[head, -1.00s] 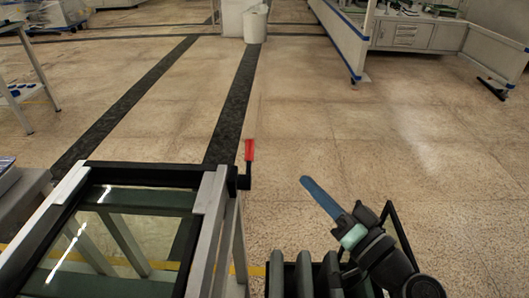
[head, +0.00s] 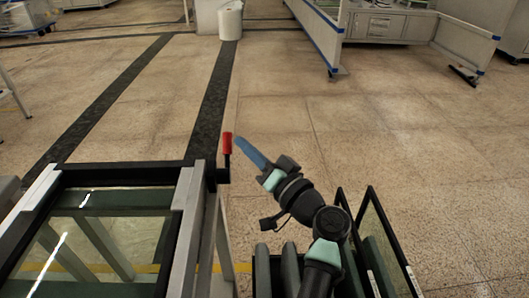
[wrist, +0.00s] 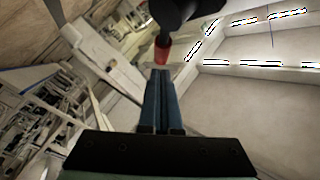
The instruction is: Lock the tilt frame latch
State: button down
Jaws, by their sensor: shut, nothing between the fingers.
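The tilt frame (head: 187,229) stands at the lower left of the head view, a dark-edged frame with a glass panel and grey metal rails. Its latch has a red handle (head: 227,143) that sticks upright from a black bracket at the frame's far right corner. My gripper (head: 238,141) is shut and empty, its blue fingers pointing left with the tips just right of the red handle. In the wrist view the red handle (wrist: 162,49) shows just past the fingertips (wrist: 161,72). I cannot tell whether the tips touch it.
A rack with dark-framed panels (head: 386,243) stands at the lower right beside the tilt frame. A white bin (head: 230,21) and a grey workbench (head: 378,25) stand far off. The floor beyond the frame is clear.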

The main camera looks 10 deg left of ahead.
jog(key=shift+a+f, duration=0.25)
jog(key=shift+a, duration=0.2)
jog(key=shift+w+r+p, duration=0.1)
jog(key=shift+w+p, duration=0.05)
jog(key=shift+p, duration=0.3)
jog(key=shift+w+a+m+g+h+p, duration=0.1)
jog(key=shift+w+m+g+h+p, duration=0.15)
jog(key=shift+m+g+h+p, duration=0.6)
jog(key=p, duration=0.2)
jog(key=w+f+m+g+h+p, duration=0.1)
jog(key=p, duration=0.1)
jog(key=f+g+h+p, duration=0.1)
jog(key=p, duration=0.1)
jog(key=shift+w+a+f+m, duration=0.15)
jog(key=shift+a+m, duration=0.1)
jog(key=shift+m, duration=0.1)
jog(key=shift+s+d+r+p, duration=0.25)
jog(key=shift+s+r+p, duration=0.15)
jog(key=shift+s+p, duration=0.35)
